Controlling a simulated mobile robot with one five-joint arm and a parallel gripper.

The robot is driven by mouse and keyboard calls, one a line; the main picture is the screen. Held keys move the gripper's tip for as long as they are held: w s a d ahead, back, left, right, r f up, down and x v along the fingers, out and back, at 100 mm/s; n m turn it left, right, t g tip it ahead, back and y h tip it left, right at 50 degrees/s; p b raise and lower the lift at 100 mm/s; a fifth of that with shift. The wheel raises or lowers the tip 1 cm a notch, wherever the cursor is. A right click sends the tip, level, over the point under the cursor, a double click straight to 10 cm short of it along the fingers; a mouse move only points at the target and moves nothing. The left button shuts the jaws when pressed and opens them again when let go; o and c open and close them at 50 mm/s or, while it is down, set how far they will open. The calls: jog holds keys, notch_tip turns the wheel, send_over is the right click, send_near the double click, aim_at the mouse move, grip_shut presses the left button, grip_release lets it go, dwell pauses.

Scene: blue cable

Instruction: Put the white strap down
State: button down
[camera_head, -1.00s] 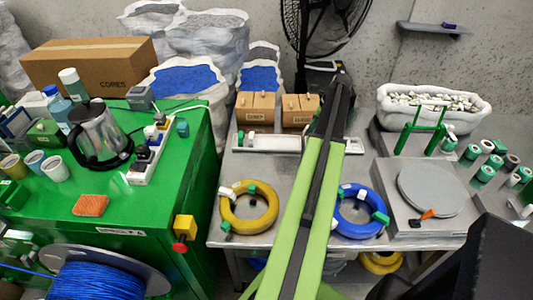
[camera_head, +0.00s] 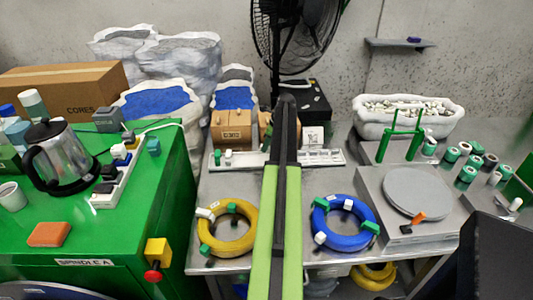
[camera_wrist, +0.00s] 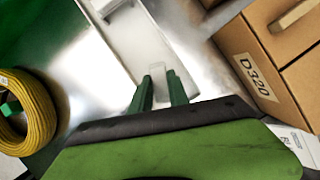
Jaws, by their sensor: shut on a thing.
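My gripper (camera_wrist: 160,93) has two green fingers, shut on a small white strap (camera_wrist: 160,80) in the wrist view. The strap is over or beside a long white rail (camera_wrist: 141,50); I cannot tell whether they touch. In the head view the rail (camera_head: 322,158) lies along the back of the metal bench, with white pieces (camera_head: 228,157) standing on its left part. My arm hides the rail's middle. One green finger (camera_head: 267,138) shows left of my arm; the held strap is hidden there.
A yellow coil (camera_head: 228,243) and a blue coil (camera_head: 343,238) lie in front. Bare metal lies between rail and coils.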

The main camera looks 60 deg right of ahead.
notch_tip(320, 180, down, 4)
jog(key=shift+r+b, duration=0.25)
jog(key=shift+b, duration=0.9)
jog(key=shift+r+p, duration=0.25)
jog(key=shift+p, duration=0.05)
jog(key=shift+f, duration=0.2)
jog(key=c, duration=1.3)
grip_release()
jog(key=shift+o, duration=0.2)
jog(key=a+p+v, duration=0.1)
jog(key=p+v, duration=1)
jog(key=v, duration=0.1)
jog(key=shift+d+r, duration=0.25)
jog(key=shift+d, duration=0.3)
